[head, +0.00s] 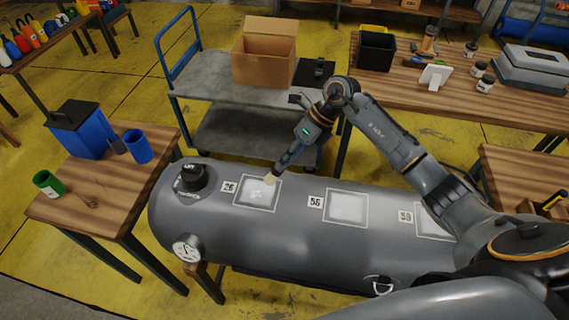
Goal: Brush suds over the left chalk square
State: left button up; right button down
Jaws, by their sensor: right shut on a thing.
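A grey inflatable boat tube (302,240) lies across the front of the view. It bears chalk squares in a row, each with a number label beside it. The left chalk square (243,204) has whitish suds patches inside its outline. My right gripper (296,149) is shut on a brush (282,168) that points down and to the left. The brush's pale bristle tip is at the upper right part of the left square and appears to touch it. The middle chalk square (346,208) looks filled with white. My arm partly covers the right chalk square (428,222). My left gripper is not in view.
A black valve cap (191,178) and a round gauge (187,248) sit on the tube's left end. A wooden table (85,205) at left holds a green can (48,184), a blue cup (138,146) and a blue container. A grey cart (215,75) with a cardboard box stands behind.

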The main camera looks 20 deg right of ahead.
jog(key=r, duration=0.1)
jog(key=r+p, duration=0.1)
jog(key=shift+d+r, duration=0.25)
jog(key=shift+r, duration=0.05)
jog(key=shift+a+r, duration=0.2)
jog(key=shift+r, duration=0.2)
jog(key=shift+d, duration=0.1)
